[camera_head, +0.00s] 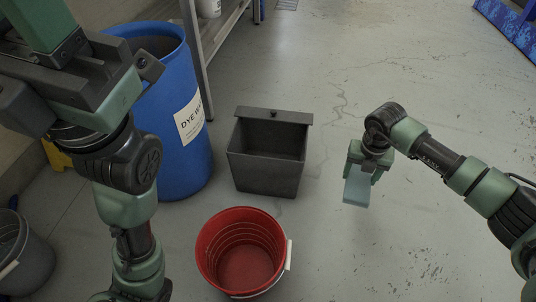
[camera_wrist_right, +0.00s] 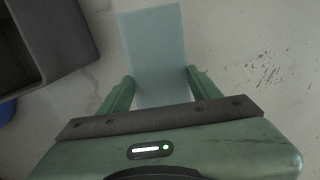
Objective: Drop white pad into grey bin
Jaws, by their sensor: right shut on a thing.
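My right gripper (camera_head: 362,176) is shut on a flat, pale blue-grey pad (camera_head: 357,190), the only pad in view. The pad hangs below the fingers over bare floor, to the right of the grey bin. In the right wrist view the pad (camera_wrist_right: 154,45) stands out between the two green fingers of my right gripper (camera_wrist_right: 158,88). The dark grey open bin (camera_head: 262,172) stands on the floor at mid-picture, with a raised lid strip along its back. Its wall also shows at the left of the wrist view (camera_wrist_right: 78,45). My left arm fills the left side; its fingertips cannot be made out.
A red bucket (camera_head: 205,262) stands in front of the grey bin. A blue drum (camera_head: 190,165) stands left of it, partly behind my left arm. Another grey bucket (camera_head: 35,262) is at the lower left. A metal frame (camera_head: 200,60) rises behind. Floor to the right is clear.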

